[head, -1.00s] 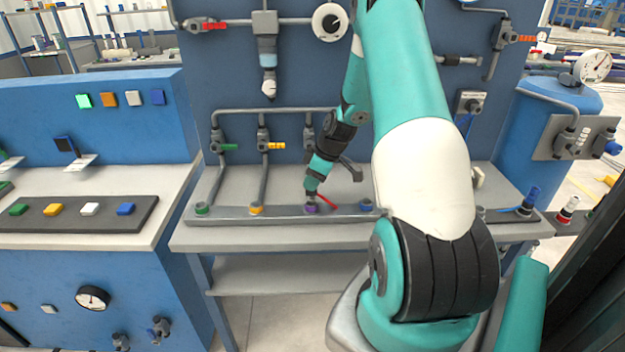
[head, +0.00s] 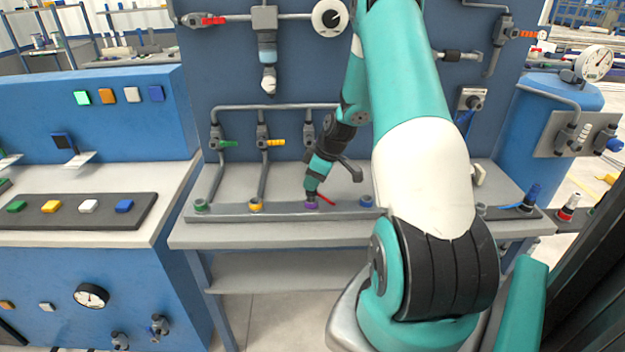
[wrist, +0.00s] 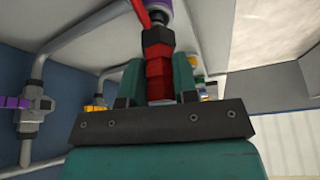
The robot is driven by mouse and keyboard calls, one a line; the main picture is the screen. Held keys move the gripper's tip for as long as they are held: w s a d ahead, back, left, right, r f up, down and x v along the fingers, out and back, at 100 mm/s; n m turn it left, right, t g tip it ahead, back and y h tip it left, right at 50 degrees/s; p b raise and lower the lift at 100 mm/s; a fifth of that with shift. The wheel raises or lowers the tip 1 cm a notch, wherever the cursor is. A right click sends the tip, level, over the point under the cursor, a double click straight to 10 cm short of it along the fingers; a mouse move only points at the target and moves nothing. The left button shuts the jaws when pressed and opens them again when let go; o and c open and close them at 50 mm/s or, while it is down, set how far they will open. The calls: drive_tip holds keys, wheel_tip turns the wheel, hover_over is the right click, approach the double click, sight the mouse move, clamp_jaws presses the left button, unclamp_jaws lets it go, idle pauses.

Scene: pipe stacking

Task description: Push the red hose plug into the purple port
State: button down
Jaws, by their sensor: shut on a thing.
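My gripper (head: 312,192) is low over the bench rail, directly above the purple port (head: 311,206). In the wrist view my gripper (wrist: 159,88) has its two teal fingers closed around the red hose plug (wrist: 159,70). The plug has a dark collar and lines up with the purple port (wrist: 158,9) at the top of that view. The plug's end meets the port there; how deep it sits I cannot tell. The red hose (head: 326,200) sticks out to the right of the fingertips. In the head view the plug body is hidden by the fingers.
On the same rail (head: 230,216) are a green port (head: 201,204), a yellow port (head: 255,204) and a blue port (head: 366,201). Grey pipes with green and yellow valve handles rise behind the rail. A blue plug (head: 530,197) stands at the right.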

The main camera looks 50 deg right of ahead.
drive_tip(key=shift+f+b, duration=0.8)
drive_tip(key=shift+f, duration=0.2)
drive_tip(key=shift+r, duration=0.1)
drive_tip(key=c, duration=0.8)
unclamp_jaws()
drive_tip(key=b+v, duration=0.1)
drive_tip(key=v, duration=1.6)
drive_tip(key=shift+r+b, duration=0.15)
drive_tip(key=shift+b, duration=0.15)
drive_tip(key=shift+s+d, duration=0.1)
